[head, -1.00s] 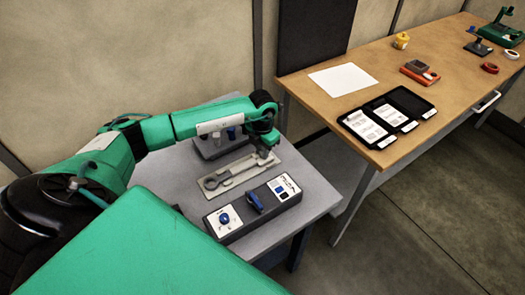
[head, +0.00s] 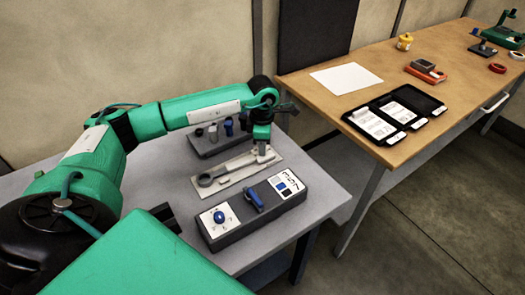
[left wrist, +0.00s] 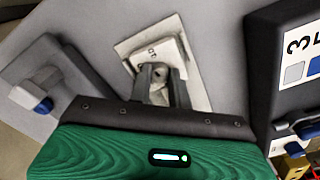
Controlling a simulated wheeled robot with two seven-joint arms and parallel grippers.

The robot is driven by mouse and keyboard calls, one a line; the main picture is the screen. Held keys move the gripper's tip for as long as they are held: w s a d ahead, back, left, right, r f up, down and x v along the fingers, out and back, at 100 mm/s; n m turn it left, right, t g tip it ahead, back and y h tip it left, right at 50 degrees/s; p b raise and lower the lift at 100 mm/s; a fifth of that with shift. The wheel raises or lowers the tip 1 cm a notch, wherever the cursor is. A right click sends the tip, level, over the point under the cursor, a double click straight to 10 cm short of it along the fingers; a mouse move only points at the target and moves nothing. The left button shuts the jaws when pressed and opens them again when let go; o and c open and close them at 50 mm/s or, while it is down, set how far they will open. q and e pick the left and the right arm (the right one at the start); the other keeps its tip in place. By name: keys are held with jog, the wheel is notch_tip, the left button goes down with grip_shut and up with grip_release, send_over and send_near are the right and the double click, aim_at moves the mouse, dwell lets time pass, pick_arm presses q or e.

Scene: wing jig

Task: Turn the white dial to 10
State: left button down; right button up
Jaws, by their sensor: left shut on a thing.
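The white dial (left wrist: 160,48) shows in the left wrist view as a pale block with small dark marks, at the end of a flat light plate (head: 235,174). My left gripper (head: 264,157) points down at the right end of that plate in the head view. In the left wrist view its fingers (left wrist: 157,86) are closed around a small pale part of the dial. The fingers and wrist hide much of the dial, and its marks are too small to read surely. My right gripper is in neither current view.
A dark control box (head: 260,228) with a blue knob (head: 219,216), a blue lever (head: 254,201) and a marked white panel stands in front of the plate. Another grey box (head: 207,147) with knobs stands behind. A wooden bench (head: 440,75) holds trays and small items at right.

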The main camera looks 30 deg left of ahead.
pick_arm(q)
jog(key=shift+m+b, duration=0.65)
jog(key=shift+m, duration=0.25)
pick_arm(e)
jog(key=shift+w+a+f, duration=0.15)
jog(key=shift+w, duration=0.4)
jog(key=shift+w+a+f, duration=0.15)
jog(key=shift+w, duration=0.4)
pick_arm(q)
jog(key=c, duration=1.3)
grip_release()
jog(key=shift+r, duration=0.1)
